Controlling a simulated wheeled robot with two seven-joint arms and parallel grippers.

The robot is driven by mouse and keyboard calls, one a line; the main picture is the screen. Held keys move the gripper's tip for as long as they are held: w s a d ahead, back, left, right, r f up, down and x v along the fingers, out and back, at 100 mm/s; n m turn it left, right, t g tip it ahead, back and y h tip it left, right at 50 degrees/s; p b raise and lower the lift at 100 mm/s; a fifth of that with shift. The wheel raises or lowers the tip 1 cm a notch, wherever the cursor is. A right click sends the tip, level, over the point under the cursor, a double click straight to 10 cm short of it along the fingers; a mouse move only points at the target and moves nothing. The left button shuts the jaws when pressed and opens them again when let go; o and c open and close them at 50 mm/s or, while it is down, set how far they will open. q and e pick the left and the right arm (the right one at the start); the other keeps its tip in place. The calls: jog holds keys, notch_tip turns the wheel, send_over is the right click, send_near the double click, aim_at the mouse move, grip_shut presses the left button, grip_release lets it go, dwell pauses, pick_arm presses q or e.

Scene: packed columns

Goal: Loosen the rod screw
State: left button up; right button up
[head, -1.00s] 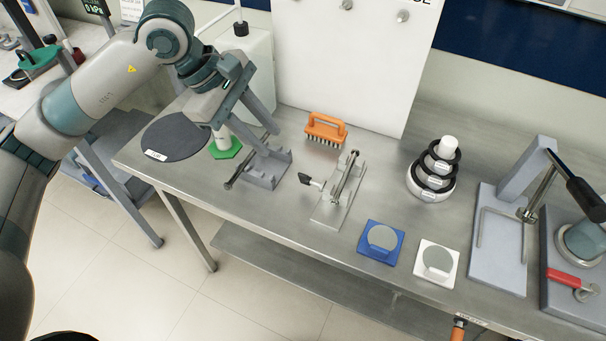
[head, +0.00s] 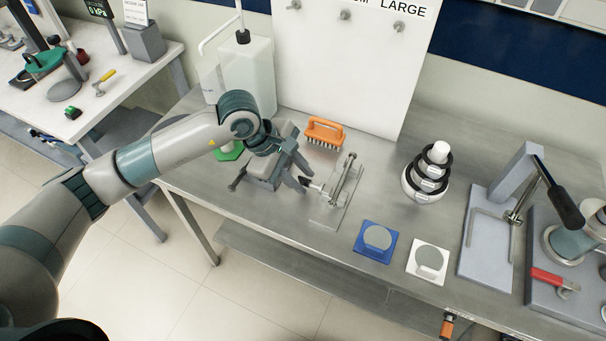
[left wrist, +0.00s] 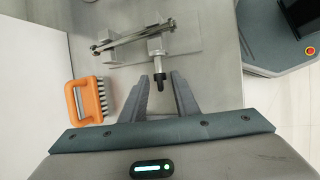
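The rod screw (head: 311,184) is a short metal screw with a black knob. It sticks out from the left side of a small grey fixture plate (head: 327,212) that carries a long slanted metal rod (head: 343,178). My left gripper (head: 303,174) is open at the knob's end. In the left wrist view the screw (left wrist: 158,65) points towards me, and its black tip lies between the spread fingertips (left wrist: 159,80). A gap shows on both sides, so the fingers look apart from it. My right gripper is not in view.
An orange brush (head: 325,132) stands behind the fixture. A grey slotted block (head: 262,175) sits under my left wrist. A blue pad (head: 363,254), a white pad (head: 413,273) and a ring stack (head: 410,196) are to the right. Bare table lies between them and the fixture.

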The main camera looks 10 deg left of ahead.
pick_arm(q)
jog(key=shift+d+f, duration=0.25)
jog(key=shift+f, duration=0.3)
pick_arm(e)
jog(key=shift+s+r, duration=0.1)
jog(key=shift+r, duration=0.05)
pick_arm(q)
grip_shut()
jog(key=shift+w, duration=0.1)
